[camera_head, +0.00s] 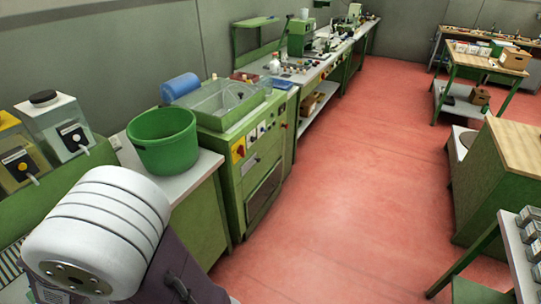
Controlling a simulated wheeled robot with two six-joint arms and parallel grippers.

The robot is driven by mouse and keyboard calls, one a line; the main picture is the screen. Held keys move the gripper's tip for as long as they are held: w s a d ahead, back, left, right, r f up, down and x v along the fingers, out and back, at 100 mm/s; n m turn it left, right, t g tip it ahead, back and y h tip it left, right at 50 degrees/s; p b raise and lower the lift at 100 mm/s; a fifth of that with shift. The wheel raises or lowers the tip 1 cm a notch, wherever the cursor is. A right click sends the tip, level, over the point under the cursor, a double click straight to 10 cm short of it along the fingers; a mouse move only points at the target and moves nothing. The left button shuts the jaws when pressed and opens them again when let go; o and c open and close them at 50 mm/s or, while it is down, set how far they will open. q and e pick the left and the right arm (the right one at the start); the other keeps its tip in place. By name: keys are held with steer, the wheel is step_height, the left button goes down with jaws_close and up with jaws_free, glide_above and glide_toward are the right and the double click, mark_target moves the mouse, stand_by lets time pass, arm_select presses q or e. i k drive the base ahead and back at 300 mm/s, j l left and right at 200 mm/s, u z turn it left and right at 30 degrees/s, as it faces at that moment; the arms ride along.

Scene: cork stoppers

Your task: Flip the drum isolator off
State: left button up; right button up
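A white ribbed drum (97,232) fills the lower left of the head view, tilted, with a bolted round plate on its near end. It sits against a purple-grey body (182,272) with a small dark knob or handle on it. A yellow plate with a red rotary switch (238,150) is on the front of the green machine (228,185) beyond. I cannot tell whether this switch is the drum isolator, and its position is too small to read. Neither of my grippers is in view.
A green tub (163,140) stands on the bench beside two clear-sided tanks with taps (65,125). A blue cylinder (180,86) lies behind. The red floor aisle (340,190) is clear. A green wood-topped cabinet (495,185) and a shelf edge (520,260) bound the right.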

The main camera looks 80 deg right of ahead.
mark_target(241, 150)
steer(key=z, duration=2.7)
steer(key=i+z, duration=0.35)
steer(key=i, duration=2.15)
